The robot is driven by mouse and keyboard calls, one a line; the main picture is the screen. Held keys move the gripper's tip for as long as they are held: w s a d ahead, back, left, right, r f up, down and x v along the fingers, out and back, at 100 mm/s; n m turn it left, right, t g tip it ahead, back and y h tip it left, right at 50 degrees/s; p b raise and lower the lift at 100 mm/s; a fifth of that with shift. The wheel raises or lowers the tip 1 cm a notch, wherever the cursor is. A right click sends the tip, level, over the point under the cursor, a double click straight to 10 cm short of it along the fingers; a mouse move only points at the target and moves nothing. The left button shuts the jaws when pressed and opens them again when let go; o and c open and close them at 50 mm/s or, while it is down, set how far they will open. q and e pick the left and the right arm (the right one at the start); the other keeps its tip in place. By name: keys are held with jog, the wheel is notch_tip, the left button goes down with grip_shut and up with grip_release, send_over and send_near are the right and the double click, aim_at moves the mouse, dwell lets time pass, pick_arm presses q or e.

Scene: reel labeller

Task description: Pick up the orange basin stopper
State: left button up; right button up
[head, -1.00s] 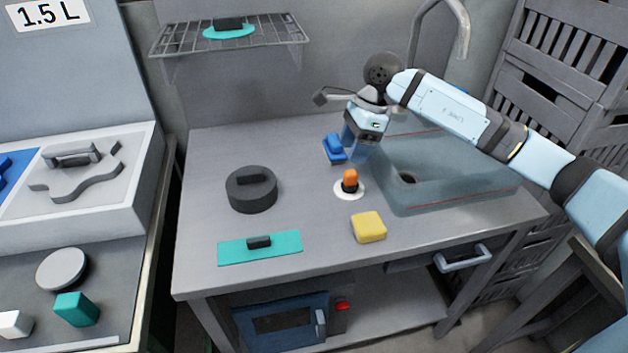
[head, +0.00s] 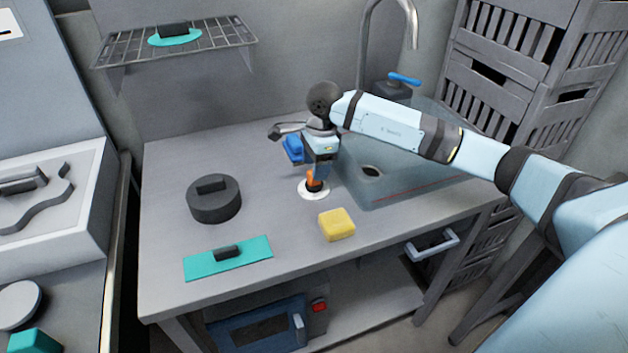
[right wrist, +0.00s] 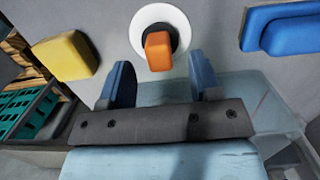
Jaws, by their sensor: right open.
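The orange basin stopper (head: 314,180) stands upright on a white round base (head: 314,194) on the grey counter, left of the sink. In the right wrist view the stopper (right wrist: 158,51) shows as an orange block over a dark ring on the white disc (right wrist: 177,17). My right gripper (head: 318,174) is just above and behind the stopper and partly covers it in the head view. In the right wrist view its two blue fingers (right wrist: 162,75) are apart, with the stopper just beyond the gap between their tips. The gripper is empty. My left gripper is out of view.
A yellow sponge-like block (head: 337,225) lies in front of the stopper. A blue block (head: 292,149) is behind it. A dark round weight (head: 214,200) and a teal plate with a black handle (head: 250,256) are to the left. The sink (head: 425,170) is to the right.

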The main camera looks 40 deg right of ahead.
jog(key=f, duration=0.3)
jog(key=shift+a+f, duration=0.25)
jog(key=shift+f, duration=0.15)
jog(key=shift+r, duration=0.1)
jog(key=c, duration=1)
